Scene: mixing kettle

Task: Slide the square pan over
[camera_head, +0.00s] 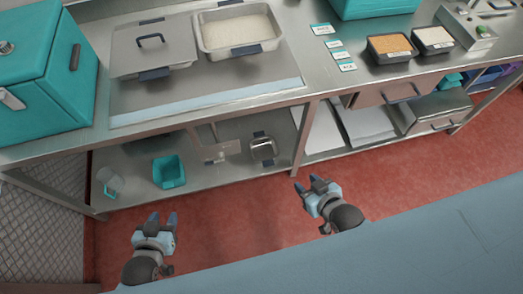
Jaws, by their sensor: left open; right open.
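A roughly square steel pan (203,40) with pale, grainy contents sits on the steel counter, at the top centre. A lidded steel pan (124,62) with a dark handle stands beside it on the left. I cannot tell which pan the task means. My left gripper (162,217) is open and empty in front of the counter, at lower left. My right gripper (306,182) is open and empty, lower right of the small pan. Both are apart from every pan.
A teal box (40,75) stands on the counter's left. Black-rimmed trays of orange (389,47) and white (433,39) food and small label cards (336,56) are at right. A teal container (168,172) and clear jug (110,182) sit on the lower shelf. The counter's front strip is clear.

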